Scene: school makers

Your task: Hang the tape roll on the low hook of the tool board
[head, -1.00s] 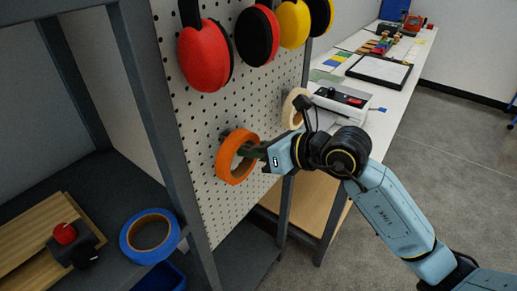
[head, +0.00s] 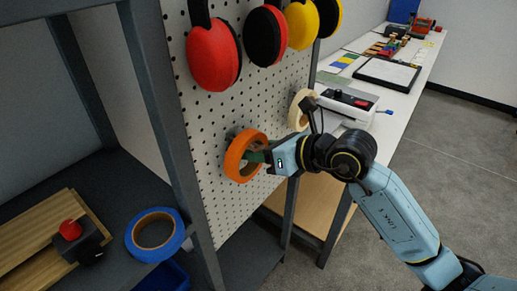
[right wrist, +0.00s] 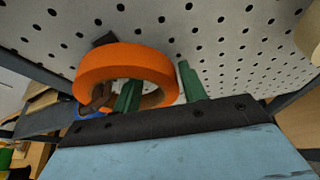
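The orange tape roll (head: 233,158) is against the pegboard tool board (head: 224,204), below the ear muffs. It also shows in the right wrist view (right wrist: 110,62), with a dark mount (right wrist: 104,39) on the board just behind its rim. Whether the hook passes through the roll's hole is not clear. My right gripper (head: 262,157) is at the roll's right side. In the right wrist view its green fingers (right wrist: 160,88) are spread, one inside the roll's hole and one outside its rim, with a gap visible beside the inner finger. My left gripper is out of view.
Red (head: 210,55), black and yellow ear muffs hang above the roll. A cream tape roll (head: 296,112) is on the board to the right. A blue tape roll (head: 133,240) and wooden boards (head: 35,252) lie on the shelf at left. A long white table (head: 400,97) stands behind.

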